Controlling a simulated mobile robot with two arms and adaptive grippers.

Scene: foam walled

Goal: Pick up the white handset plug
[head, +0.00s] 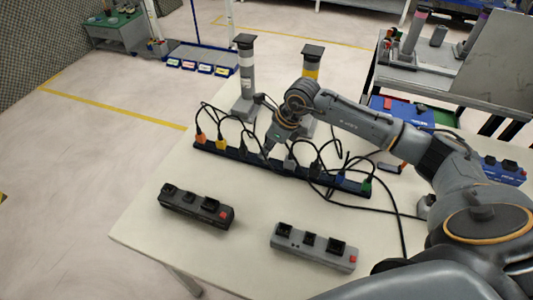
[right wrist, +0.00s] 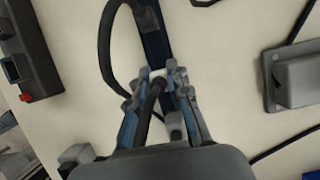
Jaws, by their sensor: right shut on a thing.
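The white handset plug (right wrist: 158,73) shows as a small pale patch between my right fingertips in the right wrist view, with a black cable running from it toward the camera. My right gripper (head: 268,150) points down at the long dark blue power strip (head: 238,155) on the table and is shut on the plug. The fingers hide most of the plug. I cannot tell whether it still sits in the strip. In the head view an orange plug (head: 200,138) and a yellow plug (head: 221,144) sit left of the gripper. My left gripper is out of view.
A black power strip (head: 196,207) and a grey power strip (head: 314,247) lie nearer. Two posts (head: 246,85) stand behind.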

